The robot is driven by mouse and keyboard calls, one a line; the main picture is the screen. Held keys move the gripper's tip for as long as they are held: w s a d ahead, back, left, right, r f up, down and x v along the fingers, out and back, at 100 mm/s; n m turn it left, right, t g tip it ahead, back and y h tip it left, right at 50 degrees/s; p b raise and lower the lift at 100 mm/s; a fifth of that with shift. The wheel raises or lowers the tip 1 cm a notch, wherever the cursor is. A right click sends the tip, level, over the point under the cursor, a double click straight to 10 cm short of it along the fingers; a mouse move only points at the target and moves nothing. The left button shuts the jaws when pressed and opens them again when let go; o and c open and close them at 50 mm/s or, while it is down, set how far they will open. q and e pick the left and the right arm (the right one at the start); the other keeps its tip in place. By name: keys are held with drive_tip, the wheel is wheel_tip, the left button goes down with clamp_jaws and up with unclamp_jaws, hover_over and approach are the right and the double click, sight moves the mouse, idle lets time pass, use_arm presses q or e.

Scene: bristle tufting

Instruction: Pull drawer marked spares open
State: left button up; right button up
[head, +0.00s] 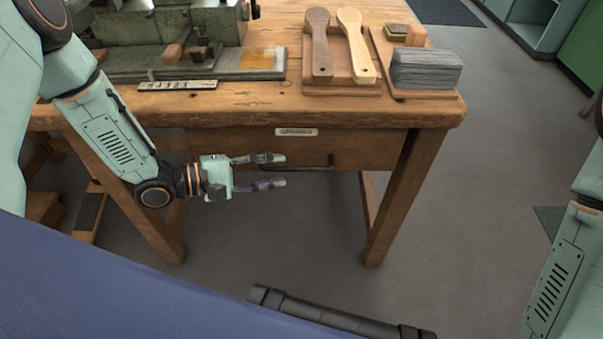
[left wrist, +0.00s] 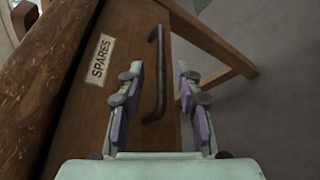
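The spares drawer (head: 352,146) is in the front of the wooden bench, under its top, and looks shut. Its white label (head: 296,132) reads SPARES, also in the left wrist view (left wrist: 101,59). A dark bar handle (head: 325,163) runs along the drawer front; in the left wrist view the handle (left wrist: 158,75) lies ahead, between the lines of the two fingers. My left gripper (head: 284,171) is open and empty in front of the drawer, level with the handle. Its fingers (left wrist: 160,92) appear apart from the handle. My right gripper is out of view.
On the bench top (head: 225,103) stand a green machine (head: 160,30), two wooden brush handles (head: 337,45) on a board, and a grey bristle bundle (head: 426,69) on a tray. Bench legs (head: 403,195) flank the drawer.

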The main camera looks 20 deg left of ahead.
sight(289, 170)
use_arm(q)
drive_tip(key=b+x, duration=0.2)
drive_tip(key=x, duration=0.2)
drive_tip(key=shift+w+d+f, duration=0.2)
drive_tip(key=shift+d+f, duration=0.05)
drive_tip(key=shift+w+d, duration=0.35)
drive_tip(key=shift+d, duration=0.2)
clamp_jaws()
